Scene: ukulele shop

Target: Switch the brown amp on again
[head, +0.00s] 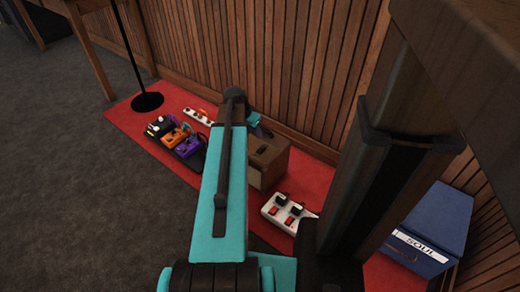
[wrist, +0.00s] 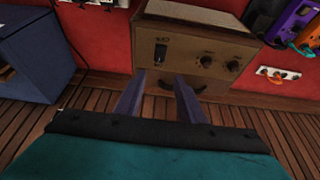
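The brown amp (head: 266,165) stands on the red mat against the slatted wall, partly hidden by my arm in the head view. In the wrist view the amp (wrist: 195,45) shows a panel with a small dark switch (wrist: 161,53), two dark knobs (wrist: 218,63) and a dark handle. The switch's setting is too small to tell. My gripper (wrist: 159,80) is open and empty, its two fingers apart at the amp's edge near the handle, below the switch in the picture. I cannot tell whether they touch the amp. In the head view my arm mostly hides the gripper.
A white power strip (head: 288,213) with red switches and dark plugs lies beside the amp. Another white strip (head: 198,117) and a board of pedals (head: 178,137) lie left. A blue box (head: 432,228) stands right. A black stand base (head: 147,102) is at the back left.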

